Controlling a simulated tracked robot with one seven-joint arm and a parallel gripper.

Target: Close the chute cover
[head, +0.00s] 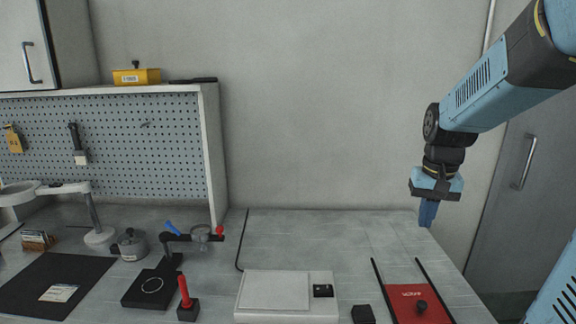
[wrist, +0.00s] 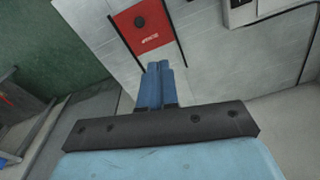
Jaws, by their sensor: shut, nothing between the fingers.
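The chute cover is a red plate (head: 418,306) with a black knob and small white lettering. It lies between two black rails at the right front of the bench, cut off by the lower edge of the head view. In the wrist view the red plate (wrist: 145,27) shows whole or nearly so, beyond my fingertips. I cannot tell how much of an opening it covers. My gripper (head: 428,222) hangs above the bench's right back part, fingers down, shut and empty. Its blue fingers (wrist: 157,70) are together in the wrist view, apart from the plate.
A white machine (head: 321,305) with a flat panel stands left of the rails, with a small black block (head: 363,314) between. A red-handled tool (head: 186,298) and a clamp stand (head: 160,285) are farther left. The bench behind the rails is clear.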

